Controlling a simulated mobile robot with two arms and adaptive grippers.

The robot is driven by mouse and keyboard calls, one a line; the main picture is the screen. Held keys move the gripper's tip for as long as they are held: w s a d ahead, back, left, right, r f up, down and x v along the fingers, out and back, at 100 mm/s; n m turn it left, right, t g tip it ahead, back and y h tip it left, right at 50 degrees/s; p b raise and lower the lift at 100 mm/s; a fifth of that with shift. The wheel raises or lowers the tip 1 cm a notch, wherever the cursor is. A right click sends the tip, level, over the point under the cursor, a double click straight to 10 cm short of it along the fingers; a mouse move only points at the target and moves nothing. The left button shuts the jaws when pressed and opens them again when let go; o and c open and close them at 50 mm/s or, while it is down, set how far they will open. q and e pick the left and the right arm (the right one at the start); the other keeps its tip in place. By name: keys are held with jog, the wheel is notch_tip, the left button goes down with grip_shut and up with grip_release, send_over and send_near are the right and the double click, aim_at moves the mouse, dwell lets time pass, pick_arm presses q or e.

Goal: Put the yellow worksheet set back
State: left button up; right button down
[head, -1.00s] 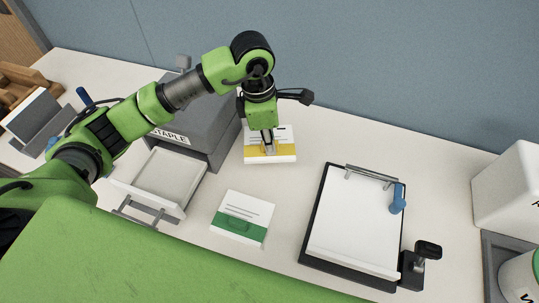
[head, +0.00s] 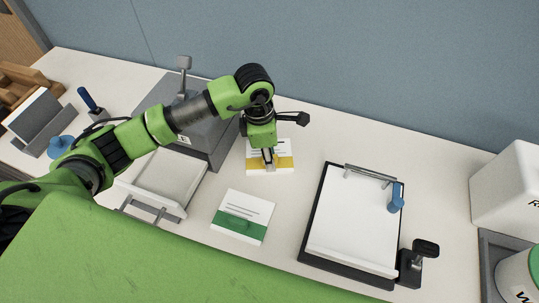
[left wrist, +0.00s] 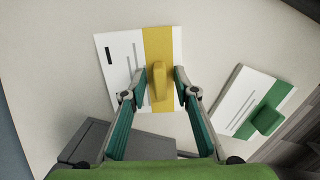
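The yellow worksheet set (head: 284,162) is a white stack with a yellow band and a raised yellow grip. It lies on the table beside the grey stapler box. It also shows in the left wrist view (left wrist: 120,62), with its yellow grip (left wrist: 159,82) upright between my fingers. My left gripper (head: 269,164) points down over the set. In the left wrist view my left gripper (left wrist: 160,85) is open, its fingertips on either side of the yellow grip with gaps. My right gripper is not in view.
A green-banded worksheet set (head: 243,215) lies in front and also shows in the left wrist view (left wrist: 247,101). A grey stapler box (head: 217,138) and white tray (head: 165,178) stand left. A clipboard (head: 352,225) lies right. A white container (head: 508,195) stands far right.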

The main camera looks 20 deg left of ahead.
pick_arm(q)
jog(key=shift+r, duration=0.15)
notch_tip(320, 180, up, 12)
jog(key=a+b, duration=0.1)
jog(key=b, duration=0.1)
jog(key=shift+s+a, duration=0.2)
jog(key=shift+s, duration=0.05)
dwell(0.5)
